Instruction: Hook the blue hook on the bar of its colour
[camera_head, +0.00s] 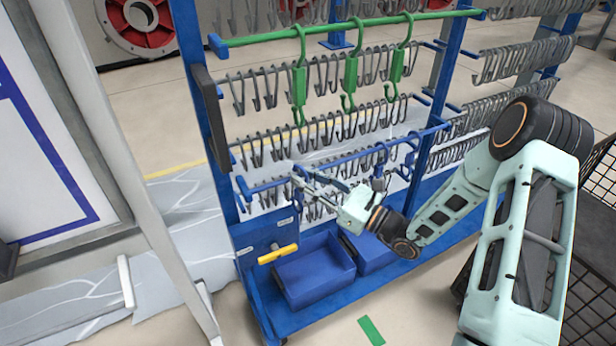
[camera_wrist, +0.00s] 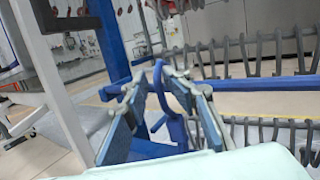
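The blue bar (camera_head: 340,160) runs across the rack below the green bar; it also shows in the wrist view (camera_wrist: 255,83). My gripper (camera_head: 297,178) is to the right of that hook, pointing left. In the wrist view its fingers (camera_wrist: 166,95) are spread, with the hook showing between them and no clear contact. Another blue hook (camera_head: 380,160) is farther right on the bar.
A green bar (camera_head: 350,27) above carries three green hooks (camera_head: 350,75). Rows of grey hooks (camera_head: 320,125) fill the rack behind. Blue bins (camera_head: 315,270) and a yellow handle (camera_head: 278,254) are below. A blue post (camera_head: 200,90) stands close at the left.

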